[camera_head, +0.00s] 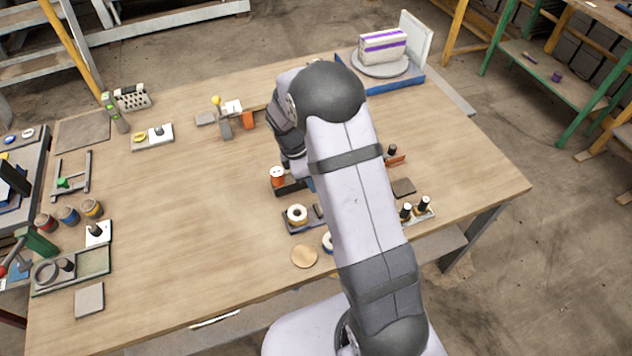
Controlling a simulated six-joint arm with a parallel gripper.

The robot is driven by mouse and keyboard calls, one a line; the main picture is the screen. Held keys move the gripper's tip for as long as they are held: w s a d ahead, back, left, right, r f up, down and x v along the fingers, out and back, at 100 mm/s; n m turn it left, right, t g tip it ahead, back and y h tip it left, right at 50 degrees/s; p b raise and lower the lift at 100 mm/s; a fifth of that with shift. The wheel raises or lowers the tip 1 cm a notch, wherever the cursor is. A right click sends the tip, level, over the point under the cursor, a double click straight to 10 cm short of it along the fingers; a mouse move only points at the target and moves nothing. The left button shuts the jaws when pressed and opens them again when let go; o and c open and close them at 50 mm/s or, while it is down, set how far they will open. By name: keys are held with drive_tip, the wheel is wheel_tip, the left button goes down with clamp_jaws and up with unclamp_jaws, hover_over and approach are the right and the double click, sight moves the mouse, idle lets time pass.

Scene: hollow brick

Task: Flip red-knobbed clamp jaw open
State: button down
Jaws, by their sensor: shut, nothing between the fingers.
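A red ball knob (4,270) shows at the far left edge, on a lever beside a green body (38,242). It looks like the red-knobbed clamp, but it is small and partly cut off, so I cannot tell how its jaw stands. My gripper (297,172) points down over the middle of the table, far to the right of that knob. It is shut and empty, and my arm hides part of it. An orange-red cylinder with a white top (277,174) stands just left of my gripper; I cannot tell whether they touch.
A spool holder (297,214) and a round wooden disc (304,256) lie in front of my gripper. Several small cans (68,214) and a tray (72,271) stand at the left. A yellow-knobbed fixture (218,112) stands at the back. The wooden table (185,205) is clear left of centre.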

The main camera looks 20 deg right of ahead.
drive_tip(key=shift+a+r+p, duration=0.25)
drive_tip(key=shift+r+p, duration=0.05)
drive_tip(key=shift+r, duration=0.35)
